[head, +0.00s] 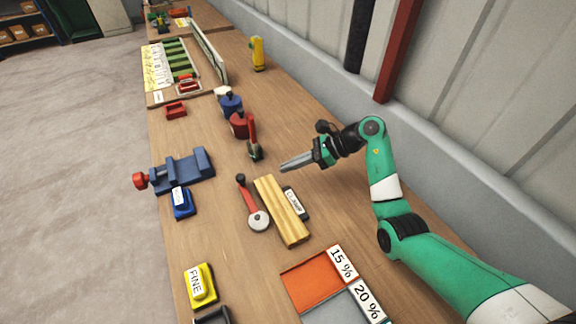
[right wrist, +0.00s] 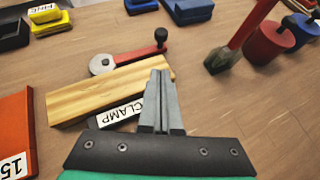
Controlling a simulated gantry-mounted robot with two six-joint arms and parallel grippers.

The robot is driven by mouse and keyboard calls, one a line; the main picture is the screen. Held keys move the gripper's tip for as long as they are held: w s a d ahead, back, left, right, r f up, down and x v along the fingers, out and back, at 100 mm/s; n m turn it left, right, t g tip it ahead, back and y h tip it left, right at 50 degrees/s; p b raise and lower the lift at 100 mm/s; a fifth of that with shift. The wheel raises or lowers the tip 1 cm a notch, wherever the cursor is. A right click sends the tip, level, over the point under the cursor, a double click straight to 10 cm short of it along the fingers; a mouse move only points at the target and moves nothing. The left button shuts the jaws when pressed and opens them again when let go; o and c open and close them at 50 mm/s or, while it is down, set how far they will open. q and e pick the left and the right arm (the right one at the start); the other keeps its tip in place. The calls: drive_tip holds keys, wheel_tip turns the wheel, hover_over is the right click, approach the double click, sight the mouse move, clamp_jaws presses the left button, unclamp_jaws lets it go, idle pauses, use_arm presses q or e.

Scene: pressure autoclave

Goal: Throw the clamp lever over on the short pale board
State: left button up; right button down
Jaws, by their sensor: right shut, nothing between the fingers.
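The short pale board (head: 281,211) lies on the bench in the middle of the head view. The clamp lever (head: 249,202) is a red bar with a dark knob and a pale round pivot, lying along the board's left side. The lever (right wrist: 135,57) also shows beyond the board (right wrist: 110,88) in the right wrist view. A label reading CLAMP (right wrist: 118,114) lies by the board's near side. My right gripper (head: 284,166) is shut and empty, above and beyond the board's far end. In the right wrist view its fingers (right wrist: 160,74) overlap the board's end. My left gripper is out of view.
A red-handled tool (head: 253,137) stands upright beyond the lever, near red and blue weights (head: 231,103). A blue vise (head: 182,168) and blue block (head: 181,203) are to the left. An orange panel (head: 309,285) with percent labels lies near. The wall bounds the right.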

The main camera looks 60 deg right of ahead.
sight(257, 182)
drive_tip(key=b+x, duration=0.2)
drive_tip(key=x, duration=0.4)
drive_tip(key=shift+a+f, duration=0.1)
drive_tip(key=shift+f, duration=0.15)
drive_tip(key=w+a, duration=0.1)
drive_tip(key=w+a+b, duration=0.1)
drive_tip(key=w, duration=0.1)
drive_tip(key=shift+a+f, duration=0.1)
drive_tip(key=shift+f, duration=0.1)
drive_tip(key=shift+w+a+r+b, duration=0.1)
drive_tip(key=shift+w+a+b, duration=0.1)
drive_tip(key=shift+w+b, duration=0.15)
